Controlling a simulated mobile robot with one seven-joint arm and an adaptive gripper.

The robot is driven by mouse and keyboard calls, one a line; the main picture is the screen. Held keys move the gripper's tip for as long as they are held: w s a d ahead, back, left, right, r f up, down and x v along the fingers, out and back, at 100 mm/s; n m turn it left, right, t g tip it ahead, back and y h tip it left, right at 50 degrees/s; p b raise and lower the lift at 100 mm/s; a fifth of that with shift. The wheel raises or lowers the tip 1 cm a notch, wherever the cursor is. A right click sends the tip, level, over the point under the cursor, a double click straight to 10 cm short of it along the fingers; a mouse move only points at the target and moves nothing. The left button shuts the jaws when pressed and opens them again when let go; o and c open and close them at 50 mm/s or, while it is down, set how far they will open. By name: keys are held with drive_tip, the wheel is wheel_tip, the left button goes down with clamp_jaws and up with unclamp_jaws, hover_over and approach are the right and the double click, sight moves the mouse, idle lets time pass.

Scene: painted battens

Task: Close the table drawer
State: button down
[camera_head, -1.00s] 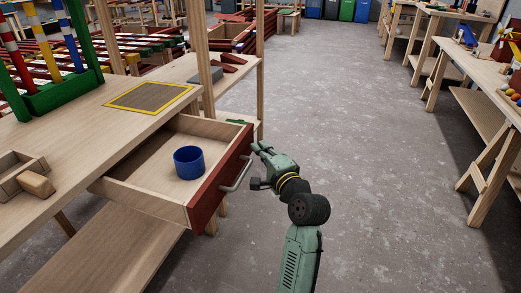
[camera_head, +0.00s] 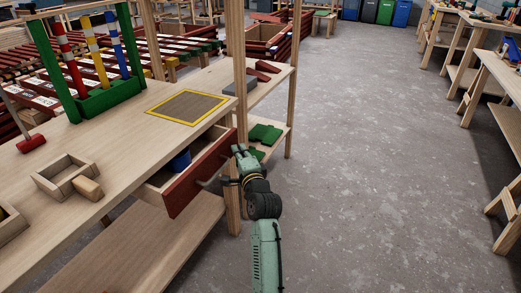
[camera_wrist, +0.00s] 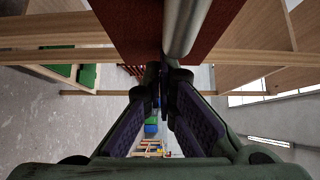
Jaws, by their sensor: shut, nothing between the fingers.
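The table drawer (camera_head: 155,195) has a pale wooden box and a red front (camera_head: 203,172) with a metal handle. It is partly open, sticking out from under the workbench top (camera_head: 120,135). A blue cup (camera_head: 180,160) sits inside, partly hidden by the drawer front and the bench top. My gripper (camera_head: 237,150) is shut and empty at the outer face of the red front, near its far end. In the wrist view, the fingertips (camera_wrist: 162,68) are close to the red front (camera_wrist: 130,25) and the handle bar (camera_wrist: 185,25). I cannot tell if they touch.
On the bench top are a small wooden tray (camera_head: 52,178) with a block (camera_head: 88,188), a yellow-edged mat (camera_head: 192,107), a red mallet (camera_head: 31,143) and a green rack (camera_head: 107,98). A wooden post (camera_head: 239,80) stands just beyond the drawer. The floor (camera_head: 370,170) to the right is clear.

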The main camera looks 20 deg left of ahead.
drive_tip(key=a+p, duration=0.2)
drive_tip(key=a, duration=0.5)
drive_tip(key=shift+w, duration=0.15)
